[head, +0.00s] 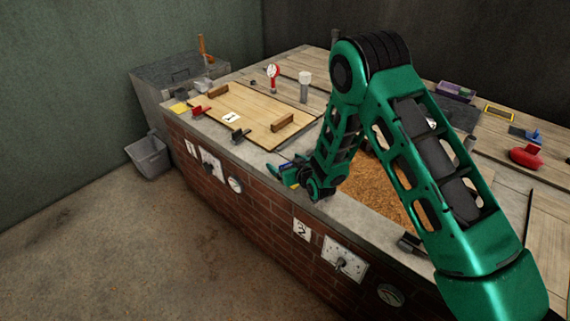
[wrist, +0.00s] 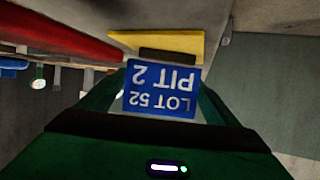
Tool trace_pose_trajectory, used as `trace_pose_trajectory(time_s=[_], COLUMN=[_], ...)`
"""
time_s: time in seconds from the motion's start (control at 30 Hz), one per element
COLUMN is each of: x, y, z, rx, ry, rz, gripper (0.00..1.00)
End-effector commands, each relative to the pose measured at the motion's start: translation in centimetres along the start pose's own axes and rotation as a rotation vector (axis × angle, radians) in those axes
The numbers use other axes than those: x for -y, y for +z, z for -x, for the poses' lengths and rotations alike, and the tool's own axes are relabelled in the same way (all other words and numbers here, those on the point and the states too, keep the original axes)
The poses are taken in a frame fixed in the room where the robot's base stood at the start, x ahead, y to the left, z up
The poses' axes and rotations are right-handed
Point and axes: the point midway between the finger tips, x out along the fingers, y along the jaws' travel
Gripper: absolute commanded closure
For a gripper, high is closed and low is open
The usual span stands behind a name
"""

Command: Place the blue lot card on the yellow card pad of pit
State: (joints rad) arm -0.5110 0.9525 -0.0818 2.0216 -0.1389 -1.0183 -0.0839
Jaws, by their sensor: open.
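The blue lot card (wrist: 160,90) reads "LOT 52 PIT 2", upside down in the wrist view. It lies between the fingers of my open gripper (wrist: 158,98), overlapping the near part of the yellow card pad (wrist: 193,43). A dark bar shows at the card's far edge. I cannot tell whether the card rests fully on the pad. In the head view, my gripper (head: 296,181) is low at the front edge of the counter, beside the open grain pit (head: 378,184).
A wooden lid (head: 250,112) with handles covers the left pit. Another yellow pad (head: 180,108) and a red-handled piece (head: 200,111) are at its left. A red bar (wrist: 60,40) runs close by in the wrist view. A grey bin (head: 149,156) stands on the floor.

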Motion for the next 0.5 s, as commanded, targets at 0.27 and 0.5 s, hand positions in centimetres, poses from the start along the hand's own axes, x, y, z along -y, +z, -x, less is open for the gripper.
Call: trace_pose_trajectory(time_s=[0.27, 0.5], x=[-0.1, -0.1], y=[0.0, 0.0], z=[4.3, 8.9], rx=[0.001, 0.001], ry=[0.002, 0.002], rz=[-0.001, -0.001], gripper=[0.16, 0.16])
